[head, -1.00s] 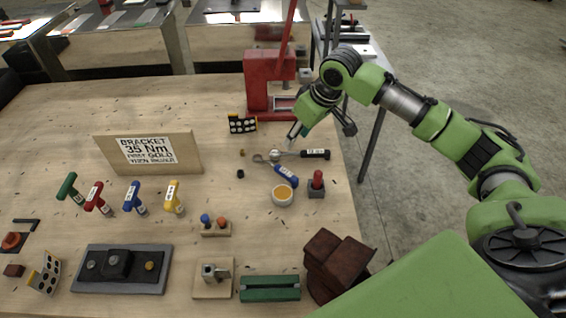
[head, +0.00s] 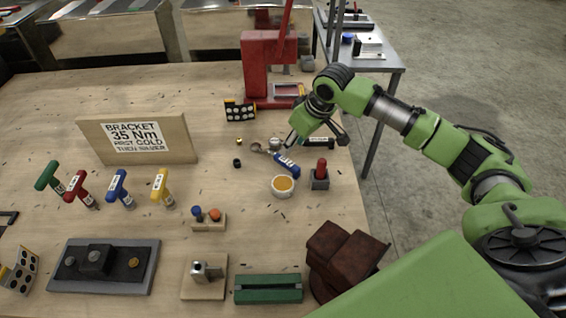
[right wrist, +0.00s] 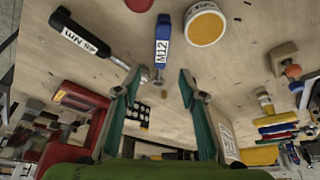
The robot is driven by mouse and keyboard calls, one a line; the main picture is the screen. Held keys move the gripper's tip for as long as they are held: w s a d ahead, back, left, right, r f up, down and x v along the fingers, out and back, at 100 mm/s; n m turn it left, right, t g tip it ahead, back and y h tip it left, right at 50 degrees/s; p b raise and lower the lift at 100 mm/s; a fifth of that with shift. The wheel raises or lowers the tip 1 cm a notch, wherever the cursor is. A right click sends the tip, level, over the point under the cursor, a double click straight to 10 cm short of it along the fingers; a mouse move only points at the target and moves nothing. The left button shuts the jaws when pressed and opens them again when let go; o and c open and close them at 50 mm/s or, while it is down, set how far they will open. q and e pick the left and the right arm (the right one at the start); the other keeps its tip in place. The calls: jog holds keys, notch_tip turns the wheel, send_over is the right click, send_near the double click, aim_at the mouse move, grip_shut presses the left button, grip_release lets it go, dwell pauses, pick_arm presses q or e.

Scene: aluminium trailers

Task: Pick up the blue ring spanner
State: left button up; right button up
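The blue ring spanner (head: 287,163) lies on the wooden bench, its steel ring end pointing left; in the right wrist view its blue M12 handle (right wrist: 162,42) is at the top centre. My right gripper (head: 318,138) is just above and beyond it, partly hiding the tools there. In the right wrist view this gripper (right wrist: 160,85) is open and empty, with the spanner's metal end near the gap between its fingertips. A black-handled wrench (head: 320,142) lies close behind the spanner, partly hidden by the gripper. My left gripper is out of view.
A white cup of orange contents (head: 283,186) stands just in front of the spanner. A red-handled block (head: 320,177) is to the right, the red press (head: 268,65) behind. The bench front-left of the spanner holds several coloured T-handles (head: 118,187).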

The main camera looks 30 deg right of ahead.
aim_at(283, 159)
jog(key=x, duration=0.5)
jog(key=shift+p, duration=0.3)
jog(key=shift+w+a+f+p, duration=0.15)
jog(key=shift+w+f+p, duration=0.05)
jog(key=shift+f+p, duration=0.25)
jog(key=p+x, duration=0.1)
jog(key=x, duration=0.2)
jog(key=shift+a+f, duration=0.1)
jog(key=shift+f, duration=0.1)
jog(key=shift+w+f, duration=0.25)
jog(key=shift+f, duration=0.15)
jog(key=shift+r, duration=0.1)
grip_shut()
